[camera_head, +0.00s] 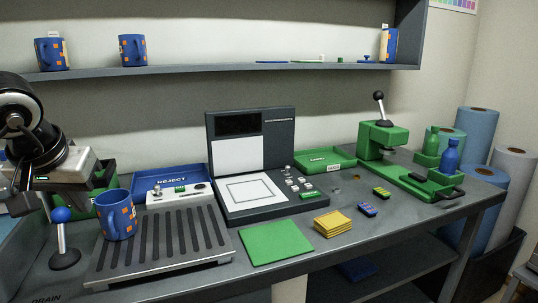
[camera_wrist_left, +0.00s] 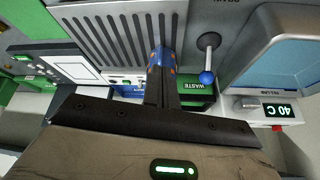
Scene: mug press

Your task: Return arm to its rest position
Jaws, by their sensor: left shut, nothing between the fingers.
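My left arm (camera_head: 35,135) comes in at the left edge, with the left gripper (camera_head: 70,168) raised above the bench's left end. The left wrist view shows the dark fingers (camera_wrist_left: 162,92) closed together with nothing between them. A blue mug with orange squares (camera_head: 117,216) stands upright on the slatted drain tray (camera_head: 165,280), below and to the right of the gripper. In the left wrist view the mug (camera_wrist_left: 165,57) is partly hidden behind the fingers, apart from them as far as I can tell. My right gripper is not in view.
A blue-knobbed lever (camera_head: 63,232) stands left of the tray. A green waste bin (camera_wrist_left: 198,88) and a heater reading 40 C (camera_wrist_left: 265,109) are near the gripper. A press console (camera_head: 250,155), green mat (camera_head: 277,243) and green mug press (camera_head: 385,140) lie right. A shelf (camera_head: 200,70) runs above.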

